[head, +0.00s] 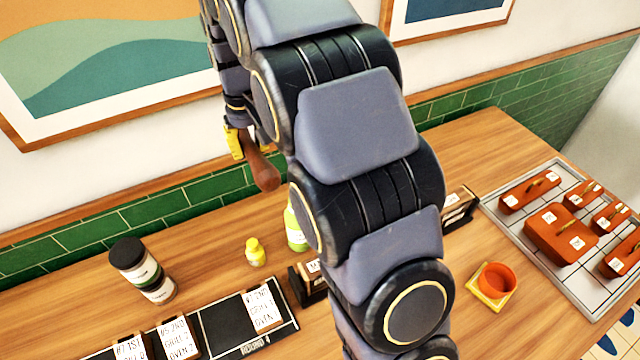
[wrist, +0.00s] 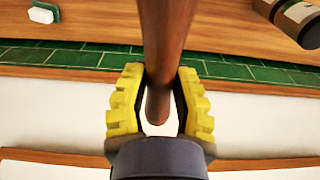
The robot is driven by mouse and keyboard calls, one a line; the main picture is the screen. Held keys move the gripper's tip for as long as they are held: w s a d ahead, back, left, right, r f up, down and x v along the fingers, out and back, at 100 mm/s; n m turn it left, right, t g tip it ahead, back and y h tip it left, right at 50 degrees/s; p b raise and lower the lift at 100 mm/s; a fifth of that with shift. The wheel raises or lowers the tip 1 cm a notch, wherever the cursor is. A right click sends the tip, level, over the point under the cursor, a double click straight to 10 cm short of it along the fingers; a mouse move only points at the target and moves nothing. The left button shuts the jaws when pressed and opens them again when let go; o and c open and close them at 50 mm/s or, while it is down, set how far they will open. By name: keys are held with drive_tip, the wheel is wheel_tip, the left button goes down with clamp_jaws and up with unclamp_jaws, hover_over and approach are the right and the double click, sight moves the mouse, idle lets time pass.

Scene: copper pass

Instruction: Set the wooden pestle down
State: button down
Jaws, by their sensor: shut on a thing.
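The wooden pestle (head: 262,171) is dark reddish brown and hangs tilted in the air above the back of the wooden counter (head: 207,262) in the head view. My gripper (head: 238,142) has yellow fingers and is shut on the pestle. In the wrist view my gripper (wrist: 158,100) has a finger on each side of the pestle (wrist: 166,35), which runs between them from the top of the picture. In the head view my arm hides part of the gripper and the middle of the counter.
A dark-lidded jar (head: 135,262), a small yellow bottle (head: 255,252) and a green bottle (head: 295,228) stand on the counter. A black tray (head: 225,330) with labelled cards lies in front. At right are an orange cup (head: 495,281) and a tray (head: 570,275) of copper-coloured lidded pans. Green tiles (head: 130,222) line the wall.

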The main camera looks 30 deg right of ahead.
drive_tip(key=shift+w+d+f+m+t+h, duration=1.45)
drive_tip(key=shift+w+d, duration=0.45)
drive_tip(key=shift+d, duration=2.5)
drive_tip(key=shift+w+d+f+m+t+h, duration=1.15)
drive_tip(key=shift+w+d+m, duration=0.6)
drive_tip(key=shift+d, duration=2.6)
drive_tip(key=shift+w+d+f+m+t+h, duration=1.3)
drive_tip(key=shift+w+d, duration=0.7)
drive_tip(key=shift+d, duration=2.4)
drive_tip(key=s+a+r+m+g+h, duration=0.1)
drive_tip(key=s+a+m+g+h, duration=0.8)
drive_tip(key=s+m+g+h, duration=0.15)
wheel_tip(320, 180, down, 10)
drive_tip(key=shift+w+r+t, duration=0.15)
drive_tip(key=shift+r+t, duration=0.1)
drive_tip(key=shift+t, duration=0.2)
